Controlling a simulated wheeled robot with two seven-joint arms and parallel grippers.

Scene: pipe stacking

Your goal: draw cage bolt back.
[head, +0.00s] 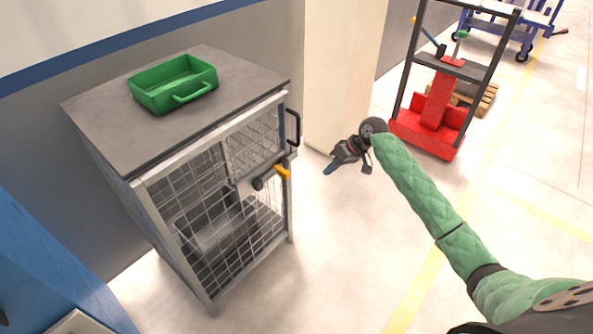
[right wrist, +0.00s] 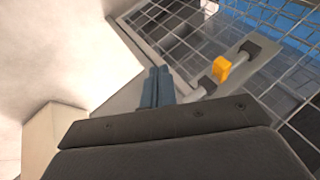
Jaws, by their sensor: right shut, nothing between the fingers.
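The cage (head: 215,200) is a grey cabinet with a wire mesh door, standing against the wall at left in the head view. Its bolt (head: 265,180) sits on a plate on the door, with a yellow handle (head: 283,172) at the right end. The yellow handle also shows in the right wrist view (right wrist: 221,69), right of my fingers. My right gripper (head: 328,169) is shut and empty, to the right of the cage and apart from the bolt. Its blue fingertips (right wrist: 157,87) are together in the wrist view. My left gripper is not in view.
A green tray (head: 172,85) stands on the cage top. A black door handle (head: 293,127) sticks out above the bolt. A pale pillar (head: 345,70) rises behind my right gripper. A red stacker (head: 430,115) stands at back right. The floor in front of the cage is clear.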

